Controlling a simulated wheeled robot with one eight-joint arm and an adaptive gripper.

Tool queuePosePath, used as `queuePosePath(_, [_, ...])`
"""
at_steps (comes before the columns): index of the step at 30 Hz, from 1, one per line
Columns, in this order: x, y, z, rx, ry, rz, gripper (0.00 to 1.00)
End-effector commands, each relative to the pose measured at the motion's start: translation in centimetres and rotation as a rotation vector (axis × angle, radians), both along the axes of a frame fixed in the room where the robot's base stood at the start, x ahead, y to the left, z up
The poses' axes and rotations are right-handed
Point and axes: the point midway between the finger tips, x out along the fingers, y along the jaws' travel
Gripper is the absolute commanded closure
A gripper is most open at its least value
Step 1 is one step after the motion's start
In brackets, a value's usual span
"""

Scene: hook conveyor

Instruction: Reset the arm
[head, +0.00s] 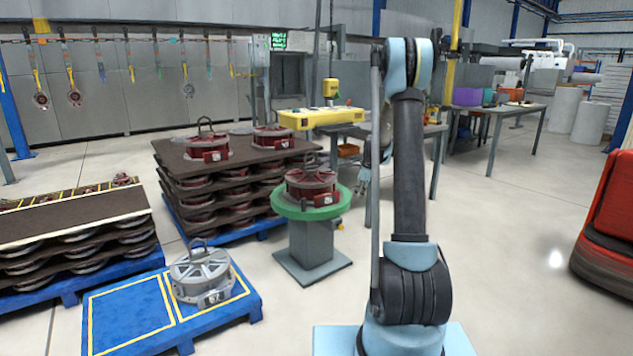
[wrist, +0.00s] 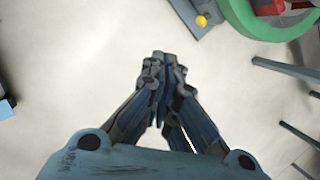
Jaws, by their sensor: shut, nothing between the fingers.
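My arm stands upright right of centre in the head view, with its upper link vertical and its elbow at the top. My gripper (head: 364,183) hangs behind the arm, just right of the green round stand, pointing down. In the wrist view my gripper (wrist: 163,62) is shut, its fingertips together and empty. Bare pale floor lies below the fingers. The gripper touches nothing that I can see.
A red part (head: 311,184) sits on the green stand (head: 283,206). A grey part (head: 201,275) rests on a blue pallet (head: 125,318). Stacked red parts stand behind. A table (head: 433,130) stands behind my arm. A red vehicle (head: 606,220) is at right, with clear floor before it.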

Motion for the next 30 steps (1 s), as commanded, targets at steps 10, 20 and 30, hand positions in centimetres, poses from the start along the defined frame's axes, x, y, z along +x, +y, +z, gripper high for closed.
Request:
queuePosePath(10, [-8.2, 0.6, 6.6, -0.099, -0.031, 0.270, 1.00])
queuePosePath(20, [-16.7, 1.0, 10.9, -0.190, -0.055, 0.530, 1.00])
queuePosePath(30, [-25.8, 1.2, 13.2, -0.278, -0.073, 0.800, 1.00])
